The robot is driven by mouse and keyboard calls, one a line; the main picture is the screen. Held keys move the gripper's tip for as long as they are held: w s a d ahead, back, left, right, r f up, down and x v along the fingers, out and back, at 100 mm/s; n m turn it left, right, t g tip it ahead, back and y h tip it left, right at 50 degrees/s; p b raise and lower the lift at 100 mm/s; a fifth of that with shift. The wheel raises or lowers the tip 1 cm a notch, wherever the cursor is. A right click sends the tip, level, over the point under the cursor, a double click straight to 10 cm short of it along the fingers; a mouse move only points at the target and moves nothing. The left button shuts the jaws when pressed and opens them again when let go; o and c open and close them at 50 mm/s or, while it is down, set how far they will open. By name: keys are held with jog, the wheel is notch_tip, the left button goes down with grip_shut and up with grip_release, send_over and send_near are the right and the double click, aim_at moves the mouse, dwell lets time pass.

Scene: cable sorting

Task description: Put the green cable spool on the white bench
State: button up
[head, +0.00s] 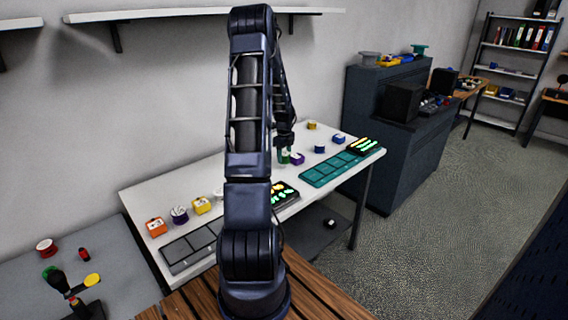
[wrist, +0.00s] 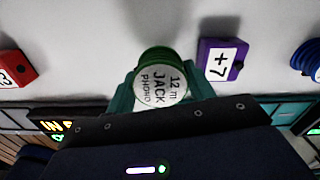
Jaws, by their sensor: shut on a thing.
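The green cable spool (wrist: 160,88) has a white face reading "12 m JACK PHONO". My gripper (wrist: 160,95) is shut on it, with a teal finger on each side of it in the wrist view. In the head view, my gripper (head: 285,150) is over the far part of the white bench (head: 145,195), and a bit of green shows under it. The bench's white top also fills much of the wrist view (wrist: 90,35). I cannot tell whether the spool touches the bench top.
A purple block (wrist: 222,60) marked "+7" stands close right of the spool; a red block (wrist: 14,70) lies left and a blue spool (wrist: 310,60) right. A teal compartment tray (head: 320,174) and a grey one (head: 186,250) lie along the bench's front edge.

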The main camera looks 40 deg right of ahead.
aim_at(284, 161)
jog(key=shift+f, duration=2)
jog(key=shift+f, duration=0.1)
jog(key=o, duration=0.7)
jog(key=shift+o, duration=0.2)
